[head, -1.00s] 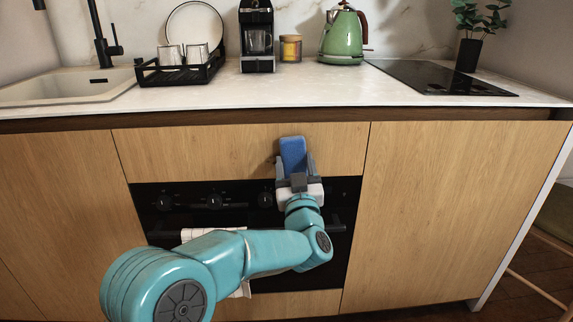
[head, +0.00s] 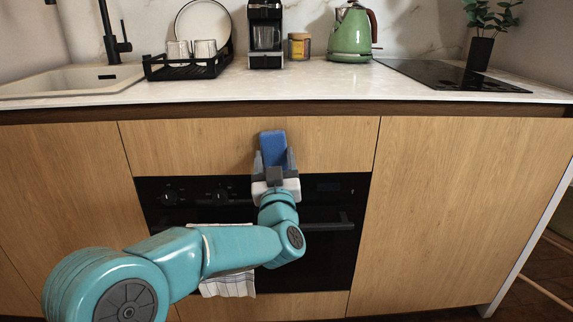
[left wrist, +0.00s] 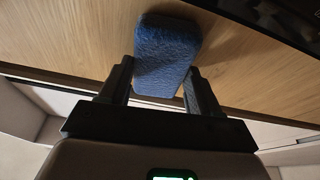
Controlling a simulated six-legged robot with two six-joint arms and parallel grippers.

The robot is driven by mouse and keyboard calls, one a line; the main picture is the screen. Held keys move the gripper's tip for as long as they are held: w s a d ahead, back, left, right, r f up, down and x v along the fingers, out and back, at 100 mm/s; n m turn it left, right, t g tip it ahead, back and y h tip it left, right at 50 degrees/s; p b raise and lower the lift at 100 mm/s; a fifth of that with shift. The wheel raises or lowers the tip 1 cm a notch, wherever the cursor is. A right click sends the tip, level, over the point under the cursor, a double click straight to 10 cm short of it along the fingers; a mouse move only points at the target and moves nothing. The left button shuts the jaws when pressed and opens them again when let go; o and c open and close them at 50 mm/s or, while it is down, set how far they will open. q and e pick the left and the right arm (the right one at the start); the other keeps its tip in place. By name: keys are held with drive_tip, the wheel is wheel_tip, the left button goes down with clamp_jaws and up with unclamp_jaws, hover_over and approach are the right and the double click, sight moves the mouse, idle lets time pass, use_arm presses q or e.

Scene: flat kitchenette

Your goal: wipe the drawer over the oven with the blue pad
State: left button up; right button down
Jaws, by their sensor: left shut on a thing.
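The blue pad (head: 273,148) is held upright in front of the wooden drawer (head: 190,147) over the oven (head: 320,235). My left gripper (head: 274,168) is shut on the pad, with one finger on each side of it. The left wrist view also shows the blue pad (left wrist: 166,55) between the fingers of my left gripper (left wrist: 158,85), with the wood front close behind it. The pad is at about the middle of the drawer's width. I cannot tell whether it touches the drawer front. My right gripper is in neither view.
A striped towel (head: 228,283) hangs on the oven handle (head: 328,226), partly behind my left arm. Above, the white countertop (head: 300,85) holds a dish rack (head: 185,68), a coffee machine (head: 265,38), a green kettle (head: 350,38) and a black cooktop (head: 450,77).

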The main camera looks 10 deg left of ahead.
use_arm(q)
drive_tip(key=shift+s+a, duration=0.25)
drive_tip(key=shift+a, duration=0.65)
drive_tip(key=shift+s+d+f+b, duration=0.1)
drive_tip(key=shift+s+d+b, duration=0.15)
drive_tip(key=shift+s+b, duration=0.3)
drive_tip(key=shift+s+d+b, duration=0.2)
drive_tip(key=shift+s, duration=0.6)
drive_tip(key=shift+s+d+b, duration=0.2)
drive_tip(key=shift+s+d, duration=0.05)
drive_tip(key=shift+s, duration=0.5)
drive_tip(key=shift+s+d+b, duration=0.2)
drive_tip(key=shift+s, duration=0.6)
drive_tip(key=shift+s, duration=0.1)
drive_tip(key=shift+s+d, duration=0.25)
drive_tip(key=shift+s, duration=0.45)
drive_tip(key=shift+s+d, duration=0.2)
drive_tip(key=shift+s, duration=0.45)
